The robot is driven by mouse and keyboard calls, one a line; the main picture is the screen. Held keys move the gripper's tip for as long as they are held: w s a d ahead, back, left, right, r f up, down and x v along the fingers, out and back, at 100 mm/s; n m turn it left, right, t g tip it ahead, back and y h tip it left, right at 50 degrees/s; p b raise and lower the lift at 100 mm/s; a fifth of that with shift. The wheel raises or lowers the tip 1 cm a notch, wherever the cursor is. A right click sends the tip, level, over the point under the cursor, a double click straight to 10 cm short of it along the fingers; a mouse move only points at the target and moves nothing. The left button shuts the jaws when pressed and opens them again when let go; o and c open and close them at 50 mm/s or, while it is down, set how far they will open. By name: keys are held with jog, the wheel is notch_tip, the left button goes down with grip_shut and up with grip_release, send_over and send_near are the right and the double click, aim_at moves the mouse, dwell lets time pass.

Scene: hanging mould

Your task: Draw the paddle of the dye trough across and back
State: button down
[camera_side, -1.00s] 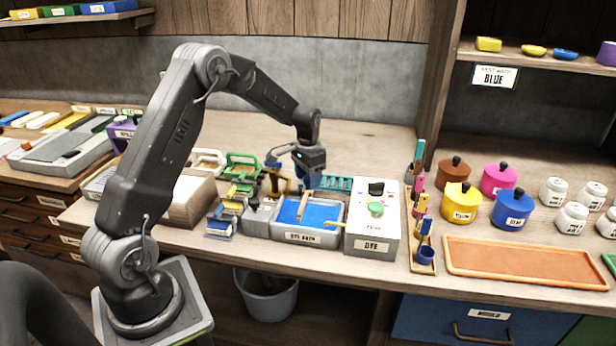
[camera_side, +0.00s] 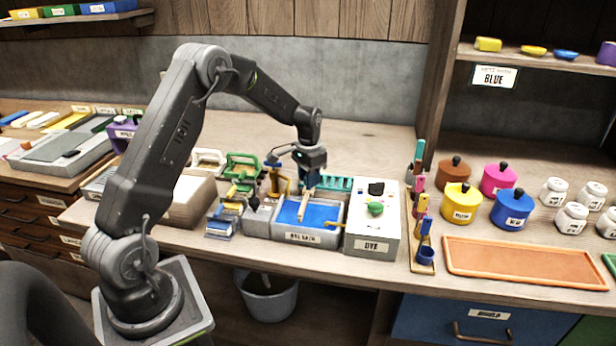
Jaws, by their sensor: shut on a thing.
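The dye trough (camera_side: 292,236) is a grey tray with blue dye (camera_side: 318,216) in it, in the middle of the bench. The wooden paddle (camera_side: 302,211) stands in the trough, left of its middle, a little tilted. My gripper (camera_side: 310,181) is over the back of the trough, pointing down, and is shut on the top of the paddle. The fingertips are small and partly hidden in this view.
A grey box marked DYE (camera_side: 372,243) with a green knob stands right of the trough. Several small tools crowd the left side. A teal rack (camera_side: 337,184) is behind. Coloured pots stand farther right.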

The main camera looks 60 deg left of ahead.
jog(key=w+d, duration=0.6)
jog(key=shift+w+d, duration=0.3)
jog(key=shift+d, duration=0.05)
jog(key=c, duration=0.8)
grip_release()
jog(key=shift+c, duration=0.2)
notch_tip(320, 180, up, 14)
